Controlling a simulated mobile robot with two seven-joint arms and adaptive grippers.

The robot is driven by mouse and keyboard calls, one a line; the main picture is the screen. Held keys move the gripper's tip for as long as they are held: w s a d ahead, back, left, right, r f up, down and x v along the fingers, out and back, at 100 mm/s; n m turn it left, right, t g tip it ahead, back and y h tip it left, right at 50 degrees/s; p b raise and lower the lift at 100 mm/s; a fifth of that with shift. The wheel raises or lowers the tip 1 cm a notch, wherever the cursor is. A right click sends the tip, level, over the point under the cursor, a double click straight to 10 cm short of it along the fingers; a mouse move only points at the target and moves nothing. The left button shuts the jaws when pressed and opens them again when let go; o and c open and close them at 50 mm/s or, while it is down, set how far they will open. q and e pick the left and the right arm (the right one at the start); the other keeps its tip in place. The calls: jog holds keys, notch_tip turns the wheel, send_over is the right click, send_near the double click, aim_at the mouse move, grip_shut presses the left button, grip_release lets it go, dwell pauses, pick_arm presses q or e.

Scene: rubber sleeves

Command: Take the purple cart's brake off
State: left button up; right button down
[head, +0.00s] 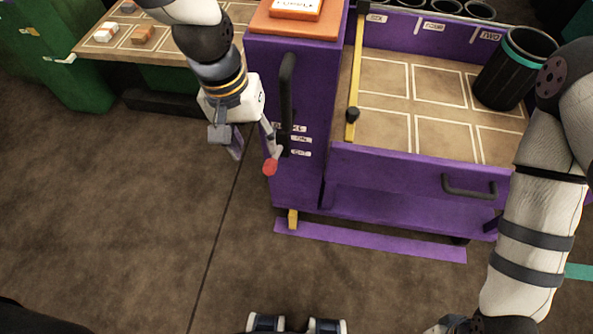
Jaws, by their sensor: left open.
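The purple cart (350,190) stands at centre right. On its left end panel is the brake's red knob (270,167), on a short pale lever, beside small white labels (299,140) whose words I cannot read surely. My left gripper (254,150) is open at that panel, fingers pointing down. Its right finger is close to the lever just above the knob; I cannot tell whether they touch. Its left finger hangs over the floor. The knob is not between the fingers.
A black upright handle (287,95) stands just right of my left gripper. The cart's tray holds a black bin (513,68) with a teal rim. A table (165,45) with small blocks is at the back left. The floor (130,210) at left is clear.

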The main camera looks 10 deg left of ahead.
aim_at(268, 165)
pick_arm(q)
jog(key=f, duration=0.3)
jog(key=d+f+b, duration=0.1)
jog(key=f, duration=0.3)
jog(key=w+d+f, duration=0.1)
jog(key=f, duration=0.2)
jog(key=shift+f+b, duration=0.35)
jog(key=shift+b, duration=0.05)
grip_shut()
pick_arm(e)
jog(key=shift+s+f+g, duration=0.4)
jog(key=shift+s+f, duration=0.75)
